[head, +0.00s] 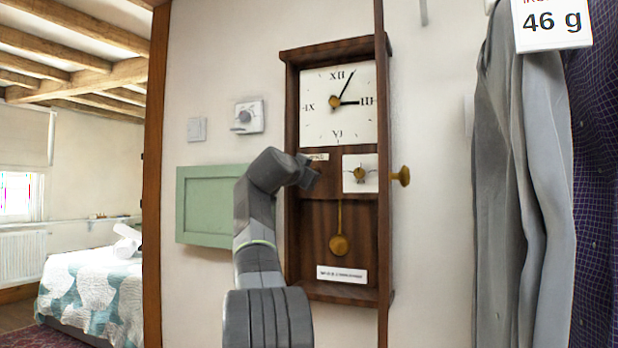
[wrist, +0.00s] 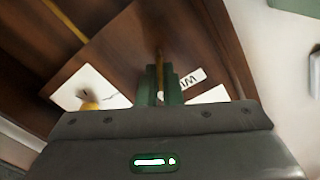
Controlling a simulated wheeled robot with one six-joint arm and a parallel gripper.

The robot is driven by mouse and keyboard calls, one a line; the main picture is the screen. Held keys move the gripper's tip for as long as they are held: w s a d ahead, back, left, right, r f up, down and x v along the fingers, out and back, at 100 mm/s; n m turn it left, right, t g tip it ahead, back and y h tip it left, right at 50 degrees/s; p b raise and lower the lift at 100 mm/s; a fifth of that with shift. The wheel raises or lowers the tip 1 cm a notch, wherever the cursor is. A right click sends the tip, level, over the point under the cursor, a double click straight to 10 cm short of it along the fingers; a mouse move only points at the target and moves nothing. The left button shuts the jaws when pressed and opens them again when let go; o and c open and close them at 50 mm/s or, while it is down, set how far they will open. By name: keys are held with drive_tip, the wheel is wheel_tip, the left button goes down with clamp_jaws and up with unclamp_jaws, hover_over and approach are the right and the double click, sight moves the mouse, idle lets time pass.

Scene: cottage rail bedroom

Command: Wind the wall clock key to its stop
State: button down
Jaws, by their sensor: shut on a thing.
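The wall clock (head: 312,230) is a dark wood case with a white dial (head: 338,120) and a brass pendulum (head: 340,244). My gripper (head: 310,178) is at the left of the case's middle, just below a small label (head: 317,156). In the wrist view, its green fingers (wrist: 160,88) are shut on a thin brass piece (wrist: 159,65), seen edge-on, which looks like the winding key. In the head view my gripper hides that spot. A white square plate (head: 349,185) with a brass pointer (head: 360,174) is to the right. The plate also shows in the wrist view (wrist: 110,97).
A brass knob (head: 402,176) sticks out from the case's right side. A green panel (head: 210,205), a thermostat-like dial (head: 249,116) and a switch (head: 197,129) are on the wall at left. Hanging clothes (head: 520,190) are at right.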

drive_tip(key=shift+f+m+b, duration=0.1)
drive_tip(key=shift+m+b, duration=0.55)
drive_tip(key=shift+m, duration=4.45)
drive_tip(key=c, duration=1.6)
unclamp_jaws()
drive_tip(key=b+v, duration=0.5)
drive_tip(key=v, duration=0.8)
drive_tip(key=shift+s, duration=0.35)
drive_tip(key=shift+a, duration=0.15)
